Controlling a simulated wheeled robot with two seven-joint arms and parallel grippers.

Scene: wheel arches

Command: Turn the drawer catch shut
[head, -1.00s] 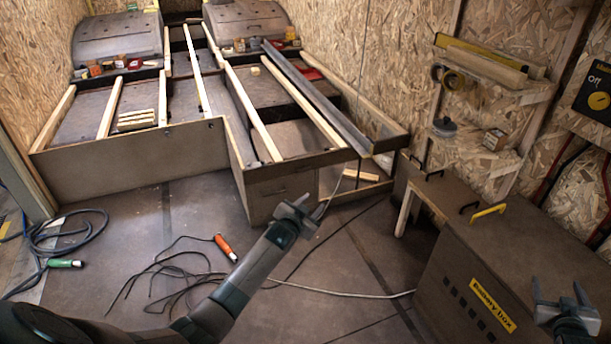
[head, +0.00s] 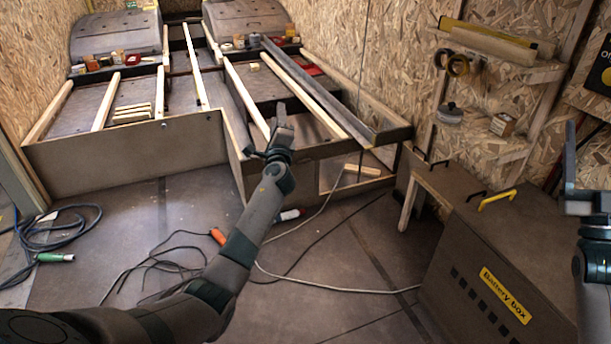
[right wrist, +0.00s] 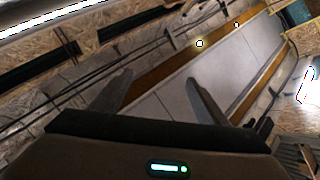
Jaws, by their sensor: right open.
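The low wooden bed frame stands at the back left of the head view, and its front corner unit (head: 330,152) is behind my left gripper (head: 278,128). The gripper points up in front of the corner unit and hides part of its face. I cannot make out the drawer catch, and cannot tell whether the gripper touches the unit. The left fingers overlap in this view, so their gap is unclear. My right gripper (right wrist: 160,78) is open and empty in the right wrist view. It stands upright at the right edge of the head view.
A brown battery box (head: 490,260) with a yellow handle stands at the right front. Cables, an orange connector (head: 218,236) and a white-ended connector (head: 290,214) lie on the floor. A wall shelf (head: 500,65) holds tape rolls. Some floor (head: 335,255) in the middle is clear.

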